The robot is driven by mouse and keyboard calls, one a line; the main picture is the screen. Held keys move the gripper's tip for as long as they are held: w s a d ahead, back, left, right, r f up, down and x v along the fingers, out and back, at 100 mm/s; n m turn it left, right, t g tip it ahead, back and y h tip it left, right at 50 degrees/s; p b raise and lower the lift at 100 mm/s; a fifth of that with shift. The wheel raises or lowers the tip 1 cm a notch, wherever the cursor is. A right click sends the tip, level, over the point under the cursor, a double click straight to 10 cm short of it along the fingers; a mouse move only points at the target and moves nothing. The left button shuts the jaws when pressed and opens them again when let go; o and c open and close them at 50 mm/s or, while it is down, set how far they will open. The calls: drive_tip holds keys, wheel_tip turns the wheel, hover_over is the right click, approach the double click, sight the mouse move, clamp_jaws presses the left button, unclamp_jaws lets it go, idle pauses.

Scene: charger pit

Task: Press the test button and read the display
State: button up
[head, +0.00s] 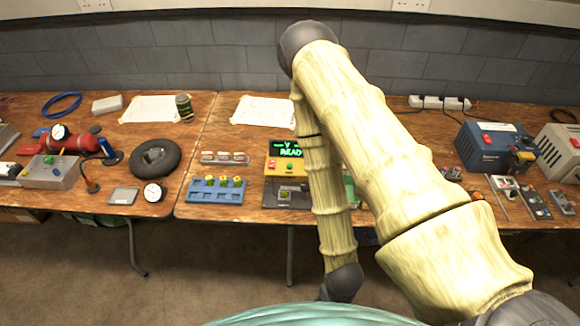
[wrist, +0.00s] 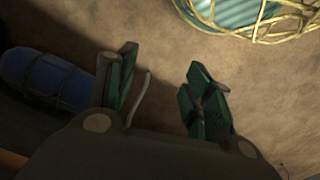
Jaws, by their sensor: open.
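A yellow unit (head: 287,172) stands on the bench, left of my arm. Its dark display (head: 287,149) shows green text that looks like "READ", with part of it hidden or too small to read. A green button (head: 290,166) and a red patch (head: 271,163) show on its front; I cannot tell which is the test button. My gripper (wrist: 160,88) shows in the wrist view with its two dark green fingers apart and nothing between them. It points at the brown floor, away from the unit. In the head view my arm covers the bench right of the unit.
A dark board (head: 285,194) lies in front of the unit. A blue rack (head: 216,191) with yellow-topped parts stands to its left. A blue box (head: 487,147) stands far right. A blue rounded object (wrist: 45,76) shows at left in the wrist view.

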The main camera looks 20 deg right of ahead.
clamp_jaws()
idle(1.4)
